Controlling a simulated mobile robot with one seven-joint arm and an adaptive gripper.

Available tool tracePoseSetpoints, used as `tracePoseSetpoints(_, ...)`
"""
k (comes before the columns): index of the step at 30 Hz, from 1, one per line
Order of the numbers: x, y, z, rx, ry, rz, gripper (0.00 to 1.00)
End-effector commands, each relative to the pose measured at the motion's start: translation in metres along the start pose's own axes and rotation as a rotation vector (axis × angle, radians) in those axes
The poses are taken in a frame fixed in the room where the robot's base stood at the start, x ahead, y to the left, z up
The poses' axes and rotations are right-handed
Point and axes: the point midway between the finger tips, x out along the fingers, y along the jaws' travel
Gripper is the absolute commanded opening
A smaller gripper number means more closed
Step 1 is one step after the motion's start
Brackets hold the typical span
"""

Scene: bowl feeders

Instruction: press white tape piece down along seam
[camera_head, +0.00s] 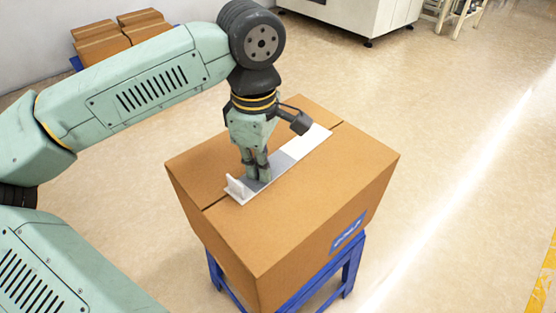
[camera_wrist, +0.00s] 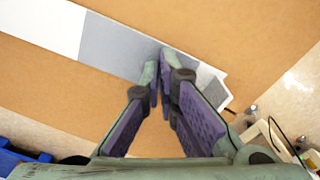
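The white tape piece (camera_head: 315,140) lies as a long strip along the seam on top of the brown cardboard box (camera_head: 330,190). Its middle stretch looks grey, and a small white flap stands up at its near-left end. It also shows in the wrist view (camera_wrist: 110,45), running diagonally from upper left towards the box edge at right. My gripper (camera_head: 258,177) points down over the near part of the tape. In the wrist view my gripper (camera_wrist: 160,66) has its fingertips together with nothing seen between them. The tips look at or very near the tape; exact contact is unclear.
The box stands on a blue metal stand (camera_head: 345,265), with a blue label (camera_head: 348,231) on its side. Several other boxes (camera_head: 100,42) sit at the back left, and a white machine (camera_head: 350,15) stands at the back. The floor right of the box is clear.

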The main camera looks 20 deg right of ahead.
Motion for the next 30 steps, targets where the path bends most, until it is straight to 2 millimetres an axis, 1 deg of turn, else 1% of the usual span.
tracePoseSetpoints(1, 0.003, -0.004, -0.002, 0.000, 0.003, -0.010, 0.00)
tracePoseSetpoints(5, 0.002, -0.004, -0.001, 0.001, 0.003, -0.010, 0.00)
tracePoseSetpoints(16, -0.001, 0.018, 0.009, 0.001, 0.002, -0.004, 0.00)
tracePoseSetpoints(23, -0.001, 0.024, 0.011, 0.000, 0.001, -0.003, 0.00)
tracePoseSetpoints(30, 0.000, 0.037, 0.018, 0.002, 0.000, -0.002, 0.00)
